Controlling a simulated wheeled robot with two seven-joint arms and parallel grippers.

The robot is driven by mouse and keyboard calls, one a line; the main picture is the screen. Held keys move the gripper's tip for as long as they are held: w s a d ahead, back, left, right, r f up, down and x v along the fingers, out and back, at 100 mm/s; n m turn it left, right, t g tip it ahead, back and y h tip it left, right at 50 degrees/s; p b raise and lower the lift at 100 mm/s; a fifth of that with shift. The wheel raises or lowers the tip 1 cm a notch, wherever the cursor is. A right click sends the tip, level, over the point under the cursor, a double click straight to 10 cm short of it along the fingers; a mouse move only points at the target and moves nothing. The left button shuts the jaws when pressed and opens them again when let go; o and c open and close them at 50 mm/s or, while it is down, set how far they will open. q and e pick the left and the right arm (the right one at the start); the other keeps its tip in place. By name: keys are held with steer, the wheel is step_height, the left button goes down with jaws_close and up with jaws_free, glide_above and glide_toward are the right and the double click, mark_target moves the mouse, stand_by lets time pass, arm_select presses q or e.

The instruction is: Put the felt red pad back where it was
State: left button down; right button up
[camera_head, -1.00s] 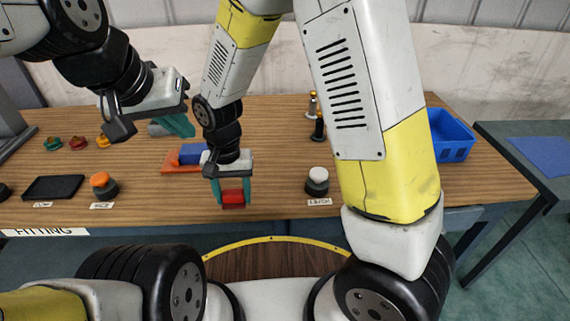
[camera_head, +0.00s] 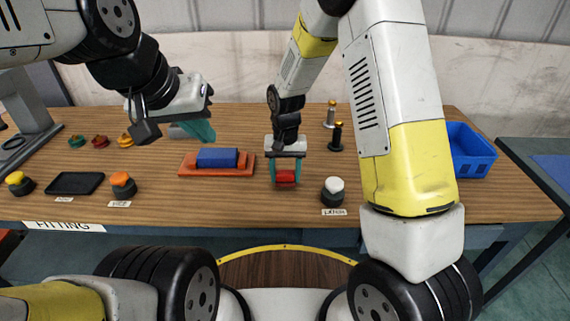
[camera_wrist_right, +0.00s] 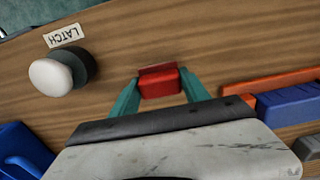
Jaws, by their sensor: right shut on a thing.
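The red pad (camera_head: 286,179) is a small red block between the teal fingers of my right gripper (camera_head: 285,174), near the table's front edge. The right wrist view also shows the red pad (camera_wrist_right: 160,84) gripped between both fingertips of this right gripper (camera_wrist_right: 160,91). I cannot tell whether its underside touches the table. My left gripper (camera_head: 200,130) hangs over the left part of the table, beyond the labelled buttons. Its teal finger shows, but its opening is hidden by the viewing angle. No pad is visible in it.
A white-topped knob (camera_head: 333,190) with a LATCH label (camera_head: 334,212) stands just right of the pad. An orange plate (camera_head: 190,168) with a blue block (camera_head: 216,157) lies to the left. A black tray (camera_head: 75,183), an orange-topped knob (camera_head: 122,184) and a blue bin (camera_head: 478,160) are farther out.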

steer(key=shift+f, duration=1.2)
steer(key=shift+s+f, duration=0.1)
steer(key=shift+f, duration=0.05)
steer(key=o, duration=1.4)
